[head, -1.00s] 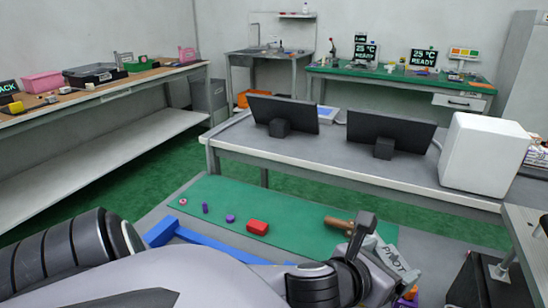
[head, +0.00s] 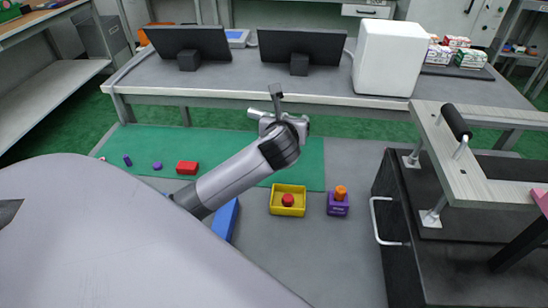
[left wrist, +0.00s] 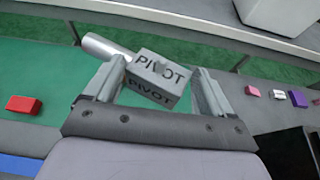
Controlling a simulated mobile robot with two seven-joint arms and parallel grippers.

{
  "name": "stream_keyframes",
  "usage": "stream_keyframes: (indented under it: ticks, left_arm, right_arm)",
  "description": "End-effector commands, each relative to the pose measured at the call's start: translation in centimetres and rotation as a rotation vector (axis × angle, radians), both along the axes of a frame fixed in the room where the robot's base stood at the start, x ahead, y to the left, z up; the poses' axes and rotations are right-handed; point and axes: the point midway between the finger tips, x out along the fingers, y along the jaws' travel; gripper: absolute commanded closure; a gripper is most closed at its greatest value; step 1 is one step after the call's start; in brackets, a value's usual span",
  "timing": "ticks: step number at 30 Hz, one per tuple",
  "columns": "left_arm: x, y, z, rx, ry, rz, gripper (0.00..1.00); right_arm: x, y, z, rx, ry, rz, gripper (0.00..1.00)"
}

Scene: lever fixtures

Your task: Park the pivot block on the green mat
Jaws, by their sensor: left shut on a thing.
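In the left wrist view the pivot block (left wrist: 155,80), a grey block lettered PIVOT, sits tilted between my left gripper's fingers (left wrist: 158,88). A pale cylinder (left wrist: 107,46) shows beside its upper left; I cannot tell whether they are joined. In the head view my left gripper (head: 283,118) is over the far edge of the green mat (head: 308,165), and the block cannot be made out there. The gripper is shut on the block. The mat also shows in the left wrist view (left wrist: 65,85). My right gripper is not in view.
A red block (head: 187,167) and small purple pieces (head: 157,166) lie on the mat's left part. A yellow tray (head: 276,207), a purple block (head: 338,209) and a blue bar (head: 226,220) are nearer. A black cabinet (head: 400,270) stands right. A desk (head: 225,85) is behind.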

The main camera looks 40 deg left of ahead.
Motion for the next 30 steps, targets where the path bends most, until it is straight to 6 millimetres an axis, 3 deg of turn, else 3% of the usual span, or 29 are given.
stream_keyframes:
  ticks: [1, 3, 10, 20, 26, 30]
  left_arm:
    - [-0.1, 0.0, -2.1, -0.001, 0.004, 0.001, 0.52]
    - [-0.1, 0.0, -4.0, 0.0, 0.003, 0.001, 0.52]
    - [0.0, -0.1, -9.5, -0.001, 0.001, 0.0, 0.52]
    - [0.0, 0.0, -12.3, 0.0, -0.001, -0.001, 0.52]
    - [0.0, -0.1, -15.5, -0.001, 0.001, -0.001, 0.52]
    - [0.0, 0.0, -15.7, 0.001, -0.002, -0.001, 0.52]
  right_arm:
    - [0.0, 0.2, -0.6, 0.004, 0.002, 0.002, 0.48]
    - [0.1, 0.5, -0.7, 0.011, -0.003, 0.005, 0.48]
    - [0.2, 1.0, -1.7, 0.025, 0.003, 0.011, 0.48]
    - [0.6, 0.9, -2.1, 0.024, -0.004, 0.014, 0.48]
    - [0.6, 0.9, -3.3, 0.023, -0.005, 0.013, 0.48]
    - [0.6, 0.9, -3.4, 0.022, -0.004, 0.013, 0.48]
